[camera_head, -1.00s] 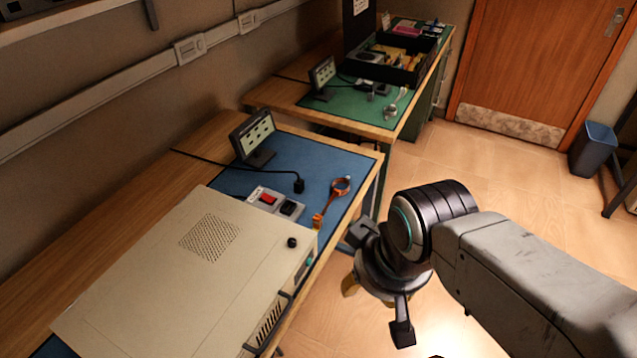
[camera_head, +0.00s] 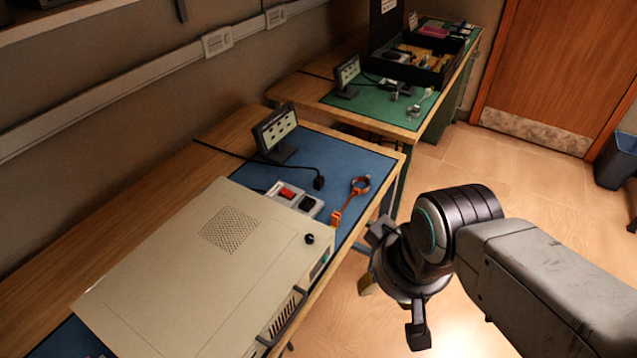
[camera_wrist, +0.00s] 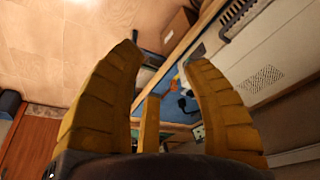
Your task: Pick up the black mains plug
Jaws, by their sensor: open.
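The black mains plug (camera_head: 319,183) lies on the blue mat (camera_head: 350,152) at the end of a black cable, just behind the switch box. In the wrist view a small dark shape on the blue mat, seen between the fingers, looks like the plug (camera_wrist: 182,103). My gripper (camera_head: 395,290) hangs in front of the bench, over the floor, to the right of and nearer than the plug. Its yellow fingers (camera_wrist: 165,75) are spread wide in the wrist view, with nothing between them. The gripper is well apart from the plug.
A large beige case (camera_head: 160,270) fills the near bench. A box with red and black switches (camera_head: 290,197), an orange ringed tool (camera_head: 352,195) and a small display (camera_head: 275,130) stand around the plug. A second bench with a green mat (camera_head: 380,108) lies beyond. The floor at right is open.

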